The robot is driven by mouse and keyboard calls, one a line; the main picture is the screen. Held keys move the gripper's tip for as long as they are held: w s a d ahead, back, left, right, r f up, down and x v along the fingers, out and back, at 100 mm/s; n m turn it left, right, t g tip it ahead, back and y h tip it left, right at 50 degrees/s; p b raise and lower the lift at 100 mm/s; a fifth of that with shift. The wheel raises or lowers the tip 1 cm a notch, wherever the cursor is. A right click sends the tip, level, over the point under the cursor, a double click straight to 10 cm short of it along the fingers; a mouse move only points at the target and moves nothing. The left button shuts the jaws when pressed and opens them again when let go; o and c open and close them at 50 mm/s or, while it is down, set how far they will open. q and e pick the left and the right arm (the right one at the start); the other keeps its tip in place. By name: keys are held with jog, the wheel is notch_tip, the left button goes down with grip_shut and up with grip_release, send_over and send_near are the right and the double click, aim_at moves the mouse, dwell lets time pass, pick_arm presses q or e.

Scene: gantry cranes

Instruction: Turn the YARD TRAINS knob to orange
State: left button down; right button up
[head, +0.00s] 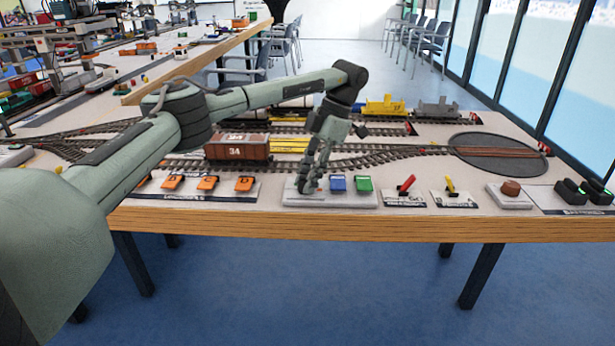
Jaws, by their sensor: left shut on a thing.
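My left gripper (310,186) points down over the left end of a white panel (350,202) at the table's front edge. Its fingers are shut on a small orange-red piece there, mostly hidden by them. A blue block (338,184) and a green block (364,184) stand on the same panel, right of the fingers. No label reading YARD TRAINS is legible, so I cannot tell which control is that knob. A round brown knob (510,188) sits on its own plate further right. My right gripper is not in view.
Orange switches (208,183) lie left of the panel; a red lever (405,185) and a yellow lever (450,186) stand right of it. Behind are tracks, a brown wagon (237,148) and a turntable (499,153). Dark round controls (571,191) sit at the far right.

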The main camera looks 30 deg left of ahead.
pick_arm(q)
jog(key=shift+m, duration=0.7)
jog(key=c, duration=1.2)
grip_release()
jog(key=v, duration=1.2)
jog(key=shift+s+d+r, duration=0.1)
jog(key=shift+s+d, duration=0.15)
jog(key=shift+s, duration=0.05)
